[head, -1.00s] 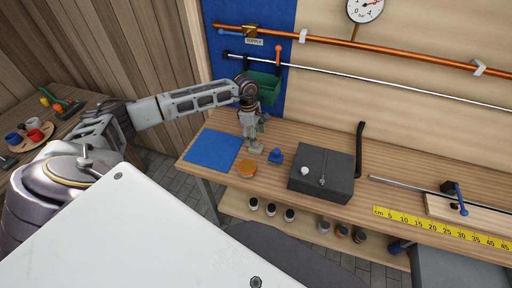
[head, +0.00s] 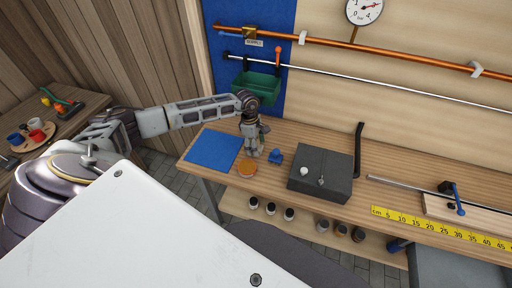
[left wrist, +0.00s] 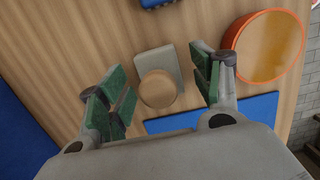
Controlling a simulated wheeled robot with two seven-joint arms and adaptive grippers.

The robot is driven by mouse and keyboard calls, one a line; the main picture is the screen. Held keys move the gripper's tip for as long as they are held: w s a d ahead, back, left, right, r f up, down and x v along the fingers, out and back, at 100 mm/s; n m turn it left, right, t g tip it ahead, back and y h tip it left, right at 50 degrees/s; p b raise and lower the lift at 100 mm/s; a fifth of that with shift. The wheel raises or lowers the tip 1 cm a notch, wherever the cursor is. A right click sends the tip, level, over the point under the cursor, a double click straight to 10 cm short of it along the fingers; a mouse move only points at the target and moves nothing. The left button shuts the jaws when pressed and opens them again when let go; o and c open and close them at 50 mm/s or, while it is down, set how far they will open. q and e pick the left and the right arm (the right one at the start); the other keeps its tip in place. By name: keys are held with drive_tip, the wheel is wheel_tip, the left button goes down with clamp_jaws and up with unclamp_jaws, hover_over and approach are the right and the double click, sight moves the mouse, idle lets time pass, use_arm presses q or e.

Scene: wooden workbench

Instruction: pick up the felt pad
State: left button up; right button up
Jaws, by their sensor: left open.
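In the left wrist view, a round tan disc (left wrist: 158,88), which looks like the felt pad, lies on a small grey block (left wrist: 161,63) on the wooden bench. My left gripper (left wrist: 160,93) is open and empty, with one green-lined finger on each side of the disc in this view. I cannot tell how far the fingertips are above it. In the head view my left gripper (head: 254,153) points down at the bench and hides the disc. My right gripper is not in view.
An orange round container (head: 247,168) stands close to the gripper, and a blue mat (head: 213,149) lies left of it. A blue object (head: 276,157) and a dark grey block (head: 320,178) stand to the right. A green bin (head: 258,87) hangs behind my arm.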

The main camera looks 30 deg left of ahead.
use_arm(q)
drive_tip(key=shift+f, duration=0.15)
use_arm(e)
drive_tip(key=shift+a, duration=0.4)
use_arm(q)
drive_tip(key=c, duration=1.1)
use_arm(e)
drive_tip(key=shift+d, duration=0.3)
use_arm(q)
wheel_tip(320, 180, up, 28)
drive_tip(key=b, duration=0.2)
drive_tip(key=shift+b, duration=0.35)
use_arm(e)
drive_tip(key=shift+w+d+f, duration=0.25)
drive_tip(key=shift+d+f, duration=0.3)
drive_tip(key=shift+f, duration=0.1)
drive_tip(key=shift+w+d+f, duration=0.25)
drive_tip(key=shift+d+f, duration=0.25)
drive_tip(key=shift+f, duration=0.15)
